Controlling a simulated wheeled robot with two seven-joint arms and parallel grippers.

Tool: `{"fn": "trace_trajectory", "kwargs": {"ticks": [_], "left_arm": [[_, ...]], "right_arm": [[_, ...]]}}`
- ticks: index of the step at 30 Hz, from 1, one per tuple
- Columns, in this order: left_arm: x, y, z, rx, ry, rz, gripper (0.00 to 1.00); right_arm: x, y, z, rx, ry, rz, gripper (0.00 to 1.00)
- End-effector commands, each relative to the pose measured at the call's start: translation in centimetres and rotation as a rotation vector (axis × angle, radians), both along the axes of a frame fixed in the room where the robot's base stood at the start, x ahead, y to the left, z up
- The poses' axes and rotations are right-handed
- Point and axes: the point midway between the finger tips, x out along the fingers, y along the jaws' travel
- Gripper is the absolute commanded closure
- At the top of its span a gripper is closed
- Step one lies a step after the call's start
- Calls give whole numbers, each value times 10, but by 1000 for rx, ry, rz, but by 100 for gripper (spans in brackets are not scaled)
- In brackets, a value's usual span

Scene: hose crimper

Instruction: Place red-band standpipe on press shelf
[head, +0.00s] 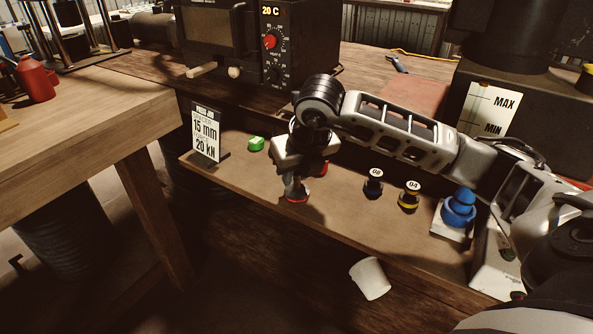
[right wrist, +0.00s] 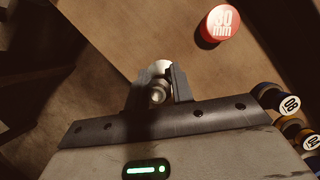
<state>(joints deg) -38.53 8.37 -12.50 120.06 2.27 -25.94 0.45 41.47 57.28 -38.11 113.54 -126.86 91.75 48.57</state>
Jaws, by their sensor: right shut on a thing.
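My right gripper (head: 296,178) points down over the wooden shelf (head: 345,215). It is shut on a small metal standpipe (head: 297,194) with a red band at its lower end. The standpipe looks upright, its foot at or just above the shelf near the front edge; I cannot tell whether it touches. In the right wrist view the standpipe's metal top (right wrist: 158,88) sits between the two dark fingers (right wrist: 158,95). My left gripper is not in view.
A red 30 mm puck (right wrist: 221,23) stands close behind the gripper. A sign (head: 206,134) stands left. A white cup (head: 370,279) lies below.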

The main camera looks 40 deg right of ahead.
Motion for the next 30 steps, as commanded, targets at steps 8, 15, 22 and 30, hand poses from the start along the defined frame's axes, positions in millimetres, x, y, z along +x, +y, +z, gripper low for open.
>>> {"fn": "trace_trajectory", "kwargs": {"ticks": [8, 15, 22, 30], "left_arm": [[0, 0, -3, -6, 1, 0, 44], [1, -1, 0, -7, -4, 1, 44], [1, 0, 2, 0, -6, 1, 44], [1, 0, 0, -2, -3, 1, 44]], "right_arm": [[0, 0, -2, -1, 0, 0, 63], [0, 0, -2, -1, 1, 0, 55], [-3, 0, 9, 0, -3, 0, 55], [-24, 4, 62, -2, -7, 2, 55]]}}
